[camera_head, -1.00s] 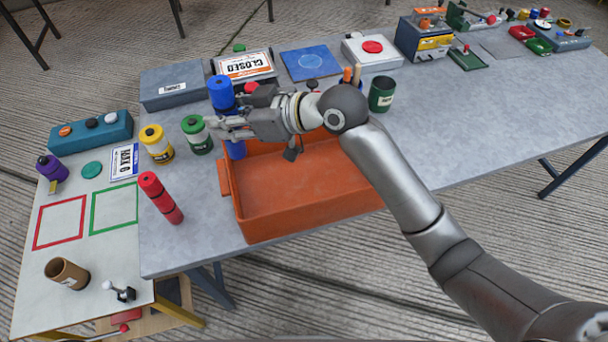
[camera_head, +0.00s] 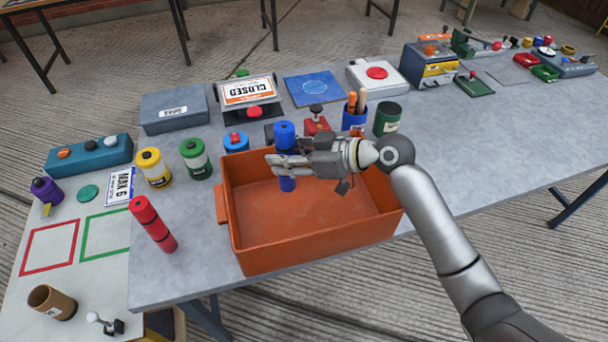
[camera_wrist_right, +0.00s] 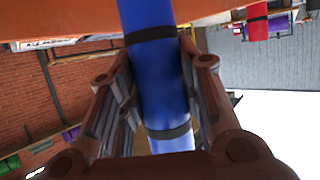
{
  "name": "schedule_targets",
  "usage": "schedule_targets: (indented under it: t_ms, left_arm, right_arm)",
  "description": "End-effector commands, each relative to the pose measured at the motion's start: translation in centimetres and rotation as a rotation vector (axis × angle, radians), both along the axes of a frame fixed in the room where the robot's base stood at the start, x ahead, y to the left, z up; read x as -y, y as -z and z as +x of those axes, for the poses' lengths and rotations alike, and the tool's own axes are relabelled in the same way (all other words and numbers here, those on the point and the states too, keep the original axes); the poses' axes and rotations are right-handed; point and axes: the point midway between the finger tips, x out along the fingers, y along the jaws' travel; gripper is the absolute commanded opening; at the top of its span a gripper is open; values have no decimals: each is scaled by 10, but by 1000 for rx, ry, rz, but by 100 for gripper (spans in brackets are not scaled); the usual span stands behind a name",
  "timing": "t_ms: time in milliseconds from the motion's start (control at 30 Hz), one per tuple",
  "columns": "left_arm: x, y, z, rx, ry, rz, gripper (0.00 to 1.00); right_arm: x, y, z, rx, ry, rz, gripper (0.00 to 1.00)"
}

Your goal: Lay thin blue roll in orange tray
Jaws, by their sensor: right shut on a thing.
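The thin blue roll (camera_head: 285,136) stands roughly upright in my right gripper (camera_head: 290,164), over the left back part of the orange tray (camera_head: 310,250). Its lower end (camera_head: 287,184) shows below the fingers, inside the tray's outline; I cannot tell if it touches the floor. In the right wrist view the roll (camera_wrist_right: 160,85), blue with dark bands, runs between the two fingers, which are shut on it. The tray's floor shows no other object. My left gripper is not in view.
A red roll (camera_head: 152,223) stands left of the tray. Green (camera_head: 195,160) and yellow (camera_head: 153,168) canisters and a short blue one (camera_head: 236,142) stand by its back left. A blue pen cup (camera_head: 354,116) and dark green cup (camera_head: 388,119) are behind it.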

Motion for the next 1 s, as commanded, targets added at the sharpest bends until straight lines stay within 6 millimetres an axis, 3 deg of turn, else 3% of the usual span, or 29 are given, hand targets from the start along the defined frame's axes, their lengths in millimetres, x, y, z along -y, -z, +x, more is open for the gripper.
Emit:
schedule_targets:
  t_ms: [33, 200, 367, 600, 1000]
  left_arm:
    - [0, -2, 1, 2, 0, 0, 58]
    - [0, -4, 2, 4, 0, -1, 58]
    - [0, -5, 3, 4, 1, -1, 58]
    - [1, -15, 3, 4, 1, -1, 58]
    - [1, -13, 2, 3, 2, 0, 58]
  right_arm:
    - [7, 13, 2, -10, 0, -2, 7]
    - [24, 35, 10, -5, 0, 1, 7]
    - [31, 44, 13, -4, -2, -1, 7]
    - [36, 74, 15, -7, -1, 2, 7]
    - [36, 84, 16, -2, -1, 0, 7]
